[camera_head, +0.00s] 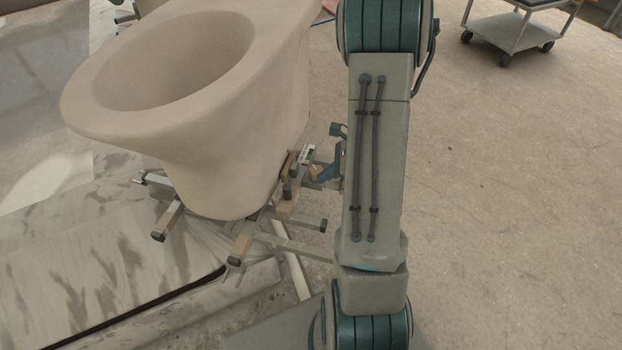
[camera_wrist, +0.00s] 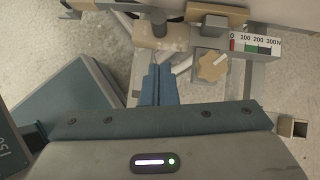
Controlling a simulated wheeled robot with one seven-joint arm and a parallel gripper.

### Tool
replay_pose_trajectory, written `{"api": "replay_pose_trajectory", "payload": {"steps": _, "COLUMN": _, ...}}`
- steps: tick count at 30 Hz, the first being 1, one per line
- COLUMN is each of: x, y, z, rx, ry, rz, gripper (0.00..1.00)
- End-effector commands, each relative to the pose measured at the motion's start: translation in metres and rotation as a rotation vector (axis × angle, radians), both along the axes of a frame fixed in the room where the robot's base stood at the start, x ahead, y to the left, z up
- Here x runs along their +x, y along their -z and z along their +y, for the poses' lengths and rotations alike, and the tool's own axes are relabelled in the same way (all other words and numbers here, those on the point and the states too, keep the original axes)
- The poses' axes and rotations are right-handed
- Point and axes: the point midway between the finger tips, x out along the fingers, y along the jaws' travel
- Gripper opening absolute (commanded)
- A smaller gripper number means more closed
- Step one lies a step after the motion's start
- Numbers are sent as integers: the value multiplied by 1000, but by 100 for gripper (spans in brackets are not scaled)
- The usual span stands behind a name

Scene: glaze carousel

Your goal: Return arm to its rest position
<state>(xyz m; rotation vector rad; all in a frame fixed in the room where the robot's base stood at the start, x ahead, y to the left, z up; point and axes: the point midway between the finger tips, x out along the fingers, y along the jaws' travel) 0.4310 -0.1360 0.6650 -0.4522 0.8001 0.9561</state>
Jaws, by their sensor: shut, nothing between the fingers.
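My arm (camera_head: 378,170) runs down the middle of the head view and is bent, with its lower part towards the bottom edge. My gripper (camera_wrist: 158,74) shows in the wrist view with its blue fingers shut together and nothing between them. The fingertips are close to a tan star-shaped knob (camera_wrist: 211,66) and a tan roller-like part (camera_wrist: 160,36) of the carousel mechanism. Whether they touch either part cannot be told. In the head view the gripper (camera_head: 325,173) is partly hidden behind my arm, right beside the fixture under the pale ceramic bowl.
A large unglazed toilet-like bowl (camera_head: 235,110) stands on a carousel with metal arms (camera_head: 240,248) sticking out. A gauge (camera_wrist: 256,43) marked to 300 N sits by the knob. A wheeled cart (camera_head: 518,28) is at the back right. The floor (camera_head: 520,200) at right is clear.

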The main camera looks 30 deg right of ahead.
Motion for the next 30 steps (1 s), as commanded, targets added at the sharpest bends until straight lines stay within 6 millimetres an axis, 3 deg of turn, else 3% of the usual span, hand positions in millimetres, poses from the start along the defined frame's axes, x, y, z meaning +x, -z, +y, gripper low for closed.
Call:
{"api": "replay_pose_trajectory", "payload": {"steps": 3, "x": -8, "y": -22, "z": -14, "rx": -1, "ry": 1, "rz": -2, "gripper": 0}}
{"api": "replay_pose_trajectory", "payload": {"steps": 7, "x": -14, "y": -35, "z": -24, "rx": -1, "ry": 1, "rz": -1, "gripper": 0}}
{"api": "replay_pose_trajectory", "payload": {"steps": 19, "x": -19, "y": -48, "z": -27, "rx": -5, "ry": -17, "rz": -4, "gripper": 0}}
{"api": "replay_pose_trajectory", "payload": {"steps": 23, "x": -20, "y": -78, "z": -7, "rx": -45, "ry": -137, "rz": -41, "gripper": 0}}
{"api": "replay_pose_trajectory", "payload": {"steps": 30, "x": -42, "y": -171, "z": 60, "rx": -226, "ry": -616, "rz": -182, "gripper": 0}}
